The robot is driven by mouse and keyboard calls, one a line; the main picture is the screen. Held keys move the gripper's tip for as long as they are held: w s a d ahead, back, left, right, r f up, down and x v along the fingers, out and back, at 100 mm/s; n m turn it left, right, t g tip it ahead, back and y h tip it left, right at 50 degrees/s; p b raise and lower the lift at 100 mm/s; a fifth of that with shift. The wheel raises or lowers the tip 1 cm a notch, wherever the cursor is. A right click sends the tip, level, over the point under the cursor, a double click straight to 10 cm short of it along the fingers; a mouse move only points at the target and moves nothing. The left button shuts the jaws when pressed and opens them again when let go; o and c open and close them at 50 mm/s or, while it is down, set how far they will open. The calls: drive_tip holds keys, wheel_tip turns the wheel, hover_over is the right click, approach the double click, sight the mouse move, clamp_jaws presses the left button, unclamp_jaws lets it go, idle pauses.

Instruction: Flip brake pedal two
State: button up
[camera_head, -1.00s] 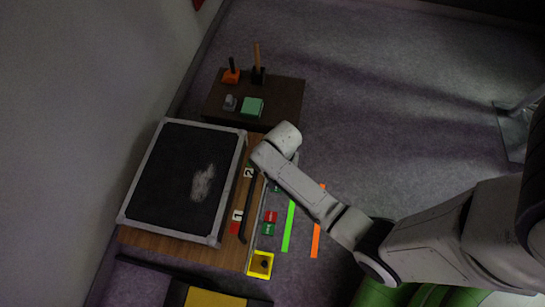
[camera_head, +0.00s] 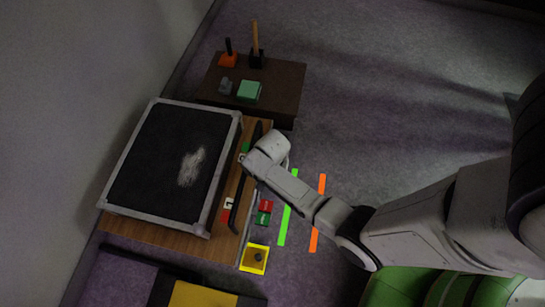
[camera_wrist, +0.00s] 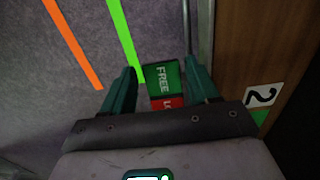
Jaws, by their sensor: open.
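In the wrist view, brake pedal two shows a green part marked FREE (camera_wrist: 161,77) and a red part (camera_wrist: 168,103) below it, partly hidden by my gripper body. My gripper (camera_wrist: 162,80) is open, its dark green fingers on either side of the pedal, with nothing seen gripped. Whether they touch it I cannot tell. A label "2" (camera_wrist: 262,95) is on the wooden side to the right. In the head view, my arm's end covers pedal two and part of its label (camera_head: 242,157). The other red and green pedal (camera_head: 265,206) sits near label "1" (camera_head: 229,204).
A metal rod (camera_wrist: 187,25) runs close beside the right finger. A dark case (camera_head: 165,160) lies on the wooden platform (camera_head: 160,233). A yellow-framed box (camera_head: 254,258) stands near its lower corner. Green (camera_head: 287,215) and orange (camera_head: 318,215) strips mark the otherwise open floor.

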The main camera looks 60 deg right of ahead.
drive_tip(key=shift+f, duration=0.5)
drive_tip(key=c, duration=0.8)
drive_tip(key=shift+w+d+r+y+p, duration=0.15)
drive_tip(key=shift+d+r+y+p, duration=0.1)
drive_tip(key=shift+r+y+p, duration=0.4)
drive_tip(key=shift+w+d+g+y, duration=0.1)
drive_tip(key=shift+d+g+y, duration=0.2)
drive_tip(key=shift+g+y, duration=0.6)
drive_tip(key=shift+o, duration=0.2)
drive_tip(key=shift+r+y, duration=0.1)
drive_tip(key=shift+y, duration=0.55)
drive_tip(key=o, duration=0.8)
drive_tip(key=shift+c, duration=0.2)
